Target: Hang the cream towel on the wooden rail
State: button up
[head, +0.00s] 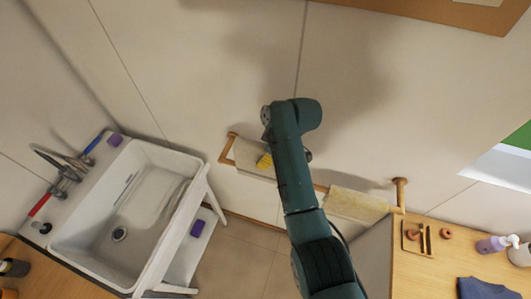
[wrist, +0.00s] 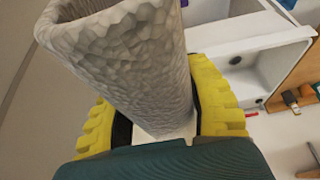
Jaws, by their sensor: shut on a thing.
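My gripper (head: 265,161) is at the left part of the wooden rail (head: 320,188), mostly hidden behind my arm in the head view. In the wrist view its yellow fingers (wrist: 158,112) stand on both sides of a pale, rough-textured folded towel (wrist: 125,60) and are shut on it. In the head view a pale cream cloth (head: 247,155) shows beside the yellow finger, along the left part of the rail. I cannot tell whether it rests on the rail. A second, yellowish cloth (head: 355,205) hangs over the rail's right part.
A white sink (head: 130,200) stands to the left, with a purple block (head: 198,228) on a lower shelf. A wooden counter (head: 440,265) is at the right with a tray (head: 417,238), a pump bottle (head: 492,244) and a blue cloth (head: 485,289).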

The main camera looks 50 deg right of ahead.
notch_tip(320, 180, down, 12)
jog(key=b, duration=0.7)
jog(key=shift+f, duration=0.1)
jog(key=o, duration=1.3)
jog(key=v, duration=1.2)
